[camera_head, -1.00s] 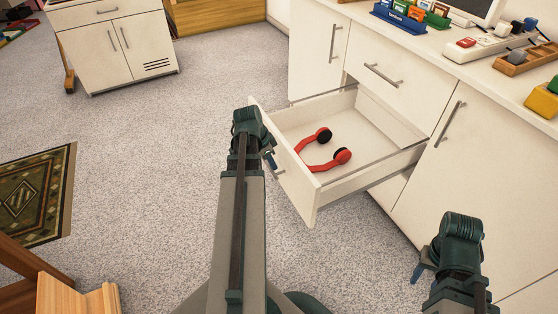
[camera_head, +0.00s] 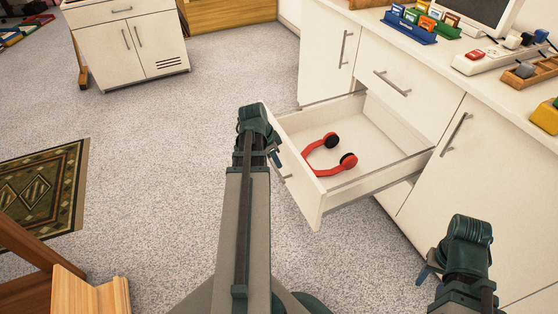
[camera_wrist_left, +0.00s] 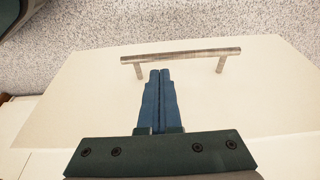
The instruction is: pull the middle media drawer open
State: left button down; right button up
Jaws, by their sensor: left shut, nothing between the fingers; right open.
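The middle media drawer (camera_head: 385,132) is white and stands pulled out from the cabinet, below another drawer. Red headphones (camera_head: 328,160) with black pads lie inside it. Its metal bar handle (camera_wrist_left: 180,55) spans the drawer front in the left wrist view. My left gripper (camera_head: 279,166) is at the outer face of the drawer front. In the left wrist view its blue fingers (camera_wrist_left: 160,73) are together and empty, with their tips just short of the bar; I cannot tell whether they touch it. My right gripper (camera_head: 424,273) is open and empty, in front of the cabinet door at the lower right.
The closed upper drawer (camera_head: 395,95) is above. The countertop (camera_head: 440,55) holds a blue rack (camera_head: 410,28), a monitor and a wooden tray (camera_head: 530,75). A white cabinet (camera_head: 130,45) stands at the back left. A patterned rug (camera_head: 40,190) and wooden furniture are at the left. The carpet between is clear.

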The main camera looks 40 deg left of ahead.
pick_arm(q)
jog(key=p+v, duration=0.8)
jog(key=v, duration=0.2)
jog(key=shift+p, duration=0.35)
pick_arm(e)
notch_tip(320, 180, up, 10)
jog(key=shift+d, duration=0.15)
pick_arm(q)
jog(key=shift+r, duration=0.1)
pick_arm(e)
jog(key=shift+f, duration=0.15)
